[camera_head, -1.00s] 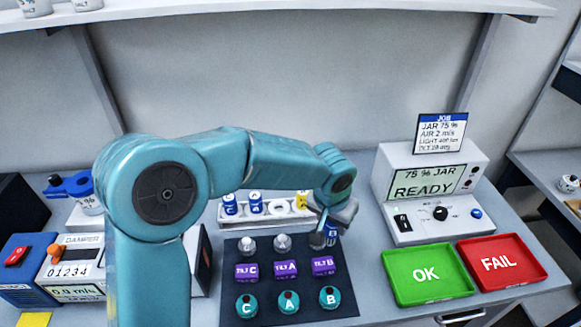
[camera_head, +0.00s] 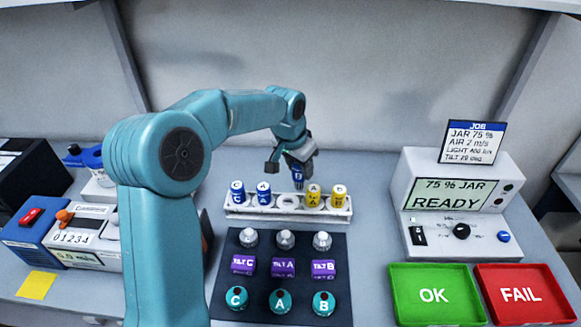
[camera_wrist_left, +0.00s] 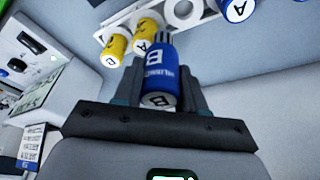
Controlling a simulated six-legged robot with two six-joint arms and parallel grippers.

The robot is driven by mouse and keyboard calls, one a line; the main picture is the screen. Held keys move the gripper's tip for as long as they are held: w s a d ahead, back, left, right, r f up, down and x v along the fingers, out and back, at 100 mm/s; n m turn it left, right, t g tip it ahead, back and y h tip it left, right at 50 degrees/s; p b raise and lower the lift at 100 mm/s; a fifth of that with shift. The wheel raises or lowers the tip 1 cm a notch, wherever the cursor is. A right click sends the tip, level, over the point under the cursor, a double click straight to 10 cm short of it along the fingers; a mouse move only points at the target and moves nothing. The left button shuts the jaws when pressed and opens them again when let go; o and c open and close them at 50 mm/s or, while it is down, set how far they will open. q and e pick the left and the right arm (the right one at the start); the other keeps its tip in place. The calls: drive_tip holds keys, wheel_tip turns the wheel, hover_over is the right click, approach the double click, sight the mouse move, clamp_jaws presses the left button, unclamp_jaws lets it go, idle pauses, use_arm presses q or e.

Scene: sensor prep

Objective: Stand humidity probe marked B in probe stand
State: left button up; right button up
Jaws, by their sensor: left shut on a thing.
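The blue humidity probe marked B (camera_head: 298,177) is in my left gripper (camera_head: 291,160), above the probe stand, close to its empty middle ring. In the left wrist view the probe (camera_wrist_left: 159,72) sits between the two fingers (camera_wrist_left: 160,82), with its letter B and lid facing the camera. The white probe stand (camera_head: 240,211) holds blue probes C (camera_head: 237,193) and A (camera_head: 264,193) on the left and two yellow probes (camera_head: 313,196) on the right. Its middle ring (camera_head: 289,202) looks empty. Whether the probe touches the stand cannot be told. My right gripper is not in view.
A dark mat (camera_head: 336,290) in front of the stand carries grey-topped pieces, purple tilt blocks and teal round pieces. At right are a READY device (camera_head: 412,200), a green OK tray (camera_head: 397,312) and a red FAIL tray (camera_head: 537,317). A damper unit (camera_head: 92,257) stands at left.

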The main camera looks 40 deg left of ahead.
use_arm(q)
wheel_tip(320, 180, down, 6)
drive_tip(key=s+a+b, duration=0.1)
drive_tip(key=a+b, duration=0.2)
drive_tip(key=b, duration=0.1)
drive_tip(key=shift+n, duration=0.4)
drive_tip(key=shift+s+f, duration=0.1)
drive_tip(key=shift+f, duration=0.05)
idle(0.3)
idle(0.6)
drive_tip(key=shift+f+b, duration=1.6)
drive_tip(key=shift+f, duration=0.4)
idle(3.9)
